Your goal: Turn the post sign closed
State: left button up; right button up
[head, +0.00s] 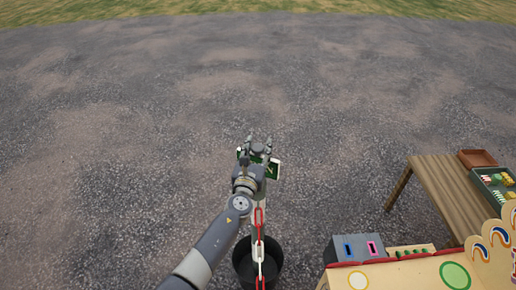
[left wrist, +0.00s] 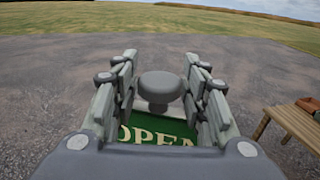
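The post sign (head: 273,171) is a green board with a white edge, mostly hidden behind my left gripper in the head view. In the left wrist view the sign (left wrist: 160,131) shows pale letters reading OPEN, partly cut off by the fingers. A round grey knob (left wrist: 160,86) tops the post. My left gripper (head: 260,140) is open, with one finger on each side of the knob and visible gaps between them. It appears empty. My right gripper is not in view.
A red and white chain (head: 259,246) hangs below my left wrist, by a black bucket-like container (head: 243,264). At right are a wooden table (head: 440,190), a brown tray (head: 478,158), a grey box (head: 352,249) and a decorated stall counter (head: 400,277). Open asphalt lies beyond.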

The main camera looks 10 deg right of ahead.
pick_arm(q)
jog(key=shift+s+a+f, duration=0.1)
jog(key=shift+s+a, duration=0.1)
jog(key=shift+s, duration=0.5)
jog(key=shift+v, duration=3.05)
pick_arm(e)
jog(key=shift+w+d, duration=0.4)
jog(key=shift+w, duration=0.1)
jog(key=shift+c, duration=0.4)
